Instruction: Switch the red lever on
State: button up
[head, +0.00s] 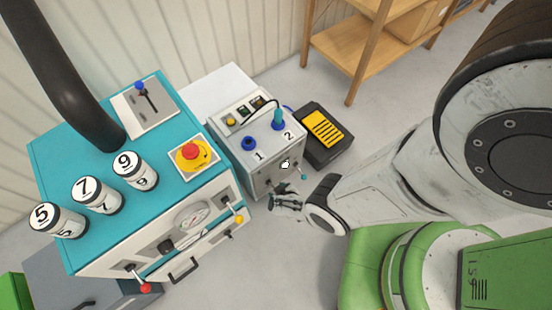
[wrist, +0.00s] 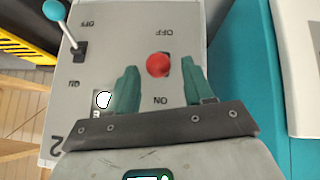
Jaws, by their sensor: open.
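The red lever's round knob (wrist: 158,64) shows in the wrist view on a grey panel (wrist: 125,40). It lies between the panel's OFF and ON marks; its shaft is hidden behind the knob, so its exact setting is hard to tell. My gripper (wrist: 159,70) is open, its two green fingers on either side of the knob, with visible gaps to both. In the head view my gripper (head: 279,200) is at the front of the grey box (head: 255,178) marked 1 and 2. This box's red knob is not visible there.
A light-blue lever (wrist: 54,10) and a white knob (wrist: 104,100) sit beside the red knob. The teal machine (head: 70,150) stands left of the box, with another red-knobbed lever (head: 145,288). A black-and-yellow case (head: 325,135) stands to the right.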

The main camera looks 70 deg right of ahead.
jog(key=p+v, duration=0.5)
jog(key=v, duration=0.2)
jog(key=shift+r, duration=0.1)
dwell(0.5)
